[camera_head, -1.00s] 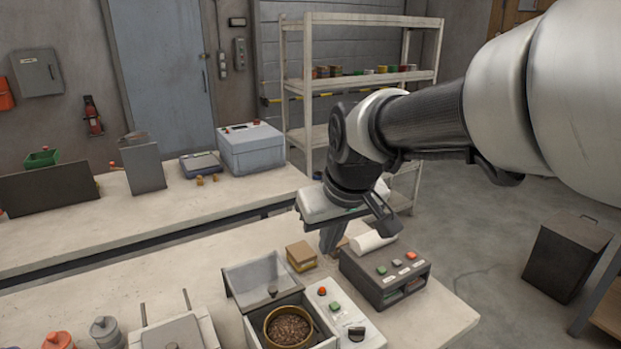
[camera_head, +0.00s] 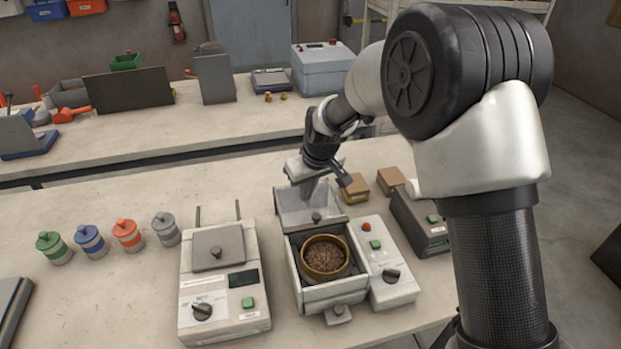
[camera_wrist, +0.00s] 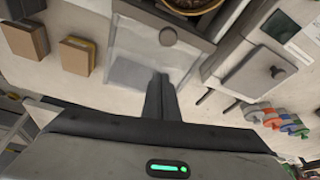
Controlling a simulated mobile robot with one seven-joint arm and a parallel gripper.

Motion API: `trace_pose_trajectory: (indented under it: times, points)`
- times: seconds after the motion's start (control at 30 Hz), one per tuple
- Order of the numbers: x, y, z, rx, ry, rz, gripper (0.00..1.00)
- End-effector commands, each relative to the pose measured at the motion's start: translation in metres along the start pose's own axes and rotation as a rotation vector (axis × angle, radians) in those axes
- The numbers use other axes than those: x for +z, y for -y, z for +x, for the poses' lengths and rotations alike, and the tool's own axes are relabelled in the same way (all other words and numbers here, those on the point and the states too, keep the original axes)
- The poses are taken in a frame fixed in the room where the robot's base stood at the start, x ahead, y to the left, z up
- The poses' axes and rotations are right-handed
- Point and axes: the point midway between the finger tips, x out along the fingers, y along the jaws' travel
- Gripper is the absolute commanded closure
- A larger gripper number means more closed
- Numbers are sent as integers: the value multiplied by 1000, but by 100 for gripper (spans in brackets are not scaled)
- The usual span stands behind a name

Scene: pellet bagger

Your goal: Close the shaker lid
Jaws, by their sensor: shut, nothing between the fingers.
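The shaker (camera_head: 335,292) stands on the near bench in the head view, with a brass-rimmed sieve (camera_head: 325,258) of brown pellets inside. Its grey lid (camera_head: 290,215) is open, tilted up at the back edge, with a small dark knob (camera_head: 316,217). In the wrist view the lid (camera_wrist: 130,50) and knob (camera_wrist: 168,36) show beyond the fingers. My gripper (camera_head: 308,188) is shut and empty, pointing down at the lid's upper back edge. In the wrist view my gripper (camera_wrist: 160,80) overlaps the lid's edge; I cannot tell whether it touches.
A scale-like device (camera_head: 222,290) stands left of the shaker, with several coloured jars (camera_head: 128,234) further left. Two small cardboard boxes (camera_head: 355,188) (camera_head: 391,180) sit behind.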

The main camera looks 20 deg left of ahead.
Motion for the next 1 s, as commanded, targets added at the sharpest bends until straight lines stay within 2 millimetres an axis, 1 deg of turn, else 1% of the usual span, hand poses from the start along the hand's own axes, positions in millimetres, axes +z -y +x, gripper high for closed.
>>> trace_pose_trajectory:
  times: [0.03,0.07,0.23,0.4,0.83,1.0]
  points:
    - [1,1,11,-1,3,0,100]
    - [1,1,16,-1,4,0,100]
    - [24,-1,6,0,0,3,100]
    - [36,0,3,0,0,1,100]
    - [38,0,3,0,-1,1,100]
    - [46,2,2,0,-1,2,100]
